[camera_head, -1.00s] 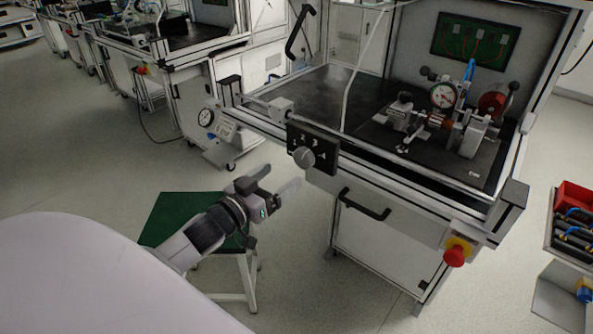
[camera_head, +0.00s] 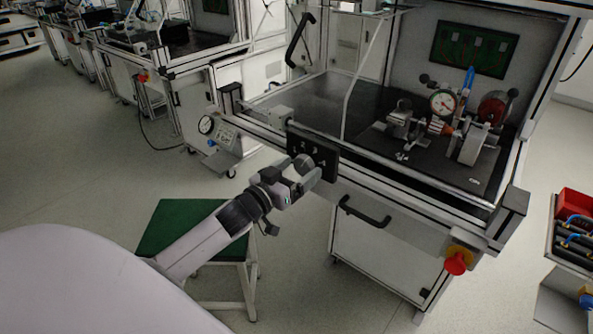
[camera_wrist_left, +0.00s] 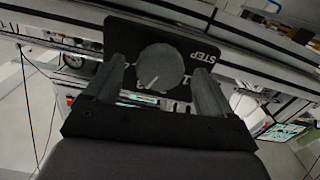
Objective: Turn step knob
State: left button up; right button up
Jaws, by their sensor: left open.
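The step knob (camera_head: 304,163) is a round grey dial with a white pointer line, on a black panel (camera_head: 325,155) on the front rail of the workbench. In the left wrist view the knob (camera_wrist_left: 160,68) sits between the two fingers of my left gripper (camera_wrist_left: 158,85), and the word STEP shows on the panel (camera_wrist_left: 203,48). My left gripper (camera_head: 303,174) is open, with a finger to each side of the knob. Gaps show between the fingers and the knob in the wrist view. My right gripper is not in view.
A black handle (camera_head: 364,211) and a red emergency button (camera_head: 456,262) are on the bench front, right of the panel. A stool with a green top (camera_head: 170,225) stands below my left arm.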

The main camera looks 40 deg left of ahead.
pick_arm(q)
jog(key=c, duration=1.1)
jog(key=shift+o, duration=0.2)
jog(key=shift+m+p, duration=0.35)
jog(key=shift+m, duration=0.45)
jog(key=m+p, duration=0.1)
jog(key=m, duration=0.5)
jog(key=shift+m+p, duration=0.3)
jog(key=shift+m, duration=0.6)
jog(key=o, duration=1.1)
jog(key=shift+c, duration=0.2)
